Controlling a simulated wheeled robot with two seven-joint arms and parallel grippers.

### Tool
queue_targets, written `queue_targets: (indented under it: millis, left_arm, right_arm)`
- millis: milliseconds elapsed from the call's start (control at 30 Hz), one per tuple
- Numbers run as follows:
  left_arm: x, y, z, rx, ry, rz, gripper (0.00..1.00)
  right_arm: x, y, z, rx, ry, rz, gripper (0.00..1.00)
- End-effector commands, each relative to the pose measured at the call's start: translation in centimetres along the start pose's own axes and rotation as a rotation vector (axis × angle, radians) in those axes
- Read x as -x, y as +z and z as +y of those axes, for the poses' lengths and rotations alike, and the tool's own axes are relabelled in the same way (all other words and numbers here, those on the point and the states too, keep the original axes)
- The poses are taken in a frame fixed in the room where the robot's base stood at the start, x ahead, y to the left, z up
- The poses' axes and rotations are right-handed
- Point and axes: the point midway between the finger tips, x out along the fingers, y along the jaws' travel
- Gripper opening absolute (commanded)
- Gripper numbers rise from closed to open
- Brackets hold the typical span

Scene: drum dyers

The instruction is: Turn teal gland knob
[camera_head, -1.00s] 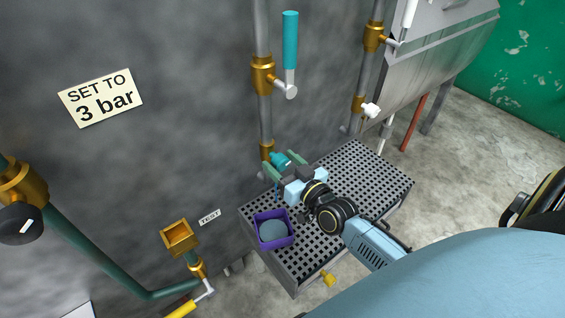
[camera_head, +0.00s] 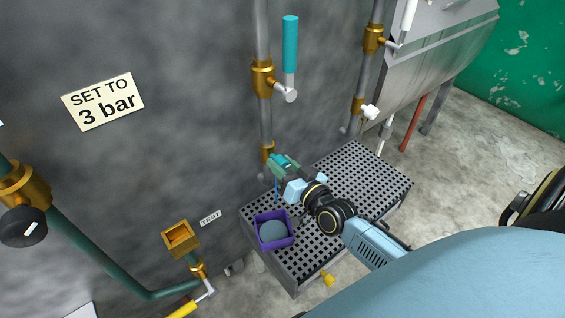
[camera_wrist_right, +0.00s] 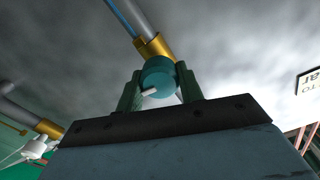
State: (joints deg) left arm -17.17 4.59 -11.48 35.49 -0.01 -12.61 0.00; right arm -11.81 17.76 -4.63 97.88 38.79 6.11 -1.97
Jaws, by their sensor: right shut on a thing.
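The teal gland knob (camera_wrist_right: 158,78) is a round cap with a small white mark, on a brass fitting (camera_wrist_right: 153,46) low on a grey pipe. In the right wrist view it sits between the two green fingers of my right gripper (camera_wrist_right: 160,88), which is shut on it. In the head view my right gripper (camera_head: 283,166) reaches the knob just above the grated platform, and the fingers partly hide it. My left gripper is not in view.
Above the knob is a brass valve (camera_head: 263,78) with a long teal lever (camera_head: 290,45). Below is a black grated platform (camera_head: 365,180) with a purple tray (camera_head: 259,217). A brass funnel cup (camera_head: 180,238) is on the left. A "SET TO 3 bar" sign (camera_head: 103,101) is on the wall.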

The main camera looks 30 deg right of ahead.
Motion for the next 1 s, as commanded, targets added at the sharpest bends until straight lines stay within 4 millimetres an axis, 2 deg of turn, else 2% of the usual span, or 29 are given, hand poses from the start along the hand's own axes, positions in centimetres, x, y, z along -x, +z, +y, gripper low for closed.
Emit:
queue_targets:
  millis: [167,467,500,633,1000]
  left_arm:
    - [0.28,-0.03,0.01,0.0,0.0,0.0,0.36]
    - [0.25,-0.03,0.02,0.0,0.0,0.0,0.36]
    - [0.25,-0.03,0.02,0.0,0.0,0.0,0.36]
    - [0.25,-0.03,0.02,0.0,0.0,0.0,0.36]
    - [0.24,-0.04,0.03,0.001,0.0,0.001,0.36]
  right_arm:
    - [0.0,0.01,0.03,-0.109,0.0,-0.002,0.14]
    - [0.0,0.05,0.05,-0.119,0.0,-0.001,0.14]
    - [0.0,0.05,0.05,-0.118,0.0,-0.001,0.42]
    - [0.0,0.04,0.04,-0.117,0.0,-0.001,0.59]
    - [0.48,0.07,0.05,-0.117,0.0,-0.001,0.59]
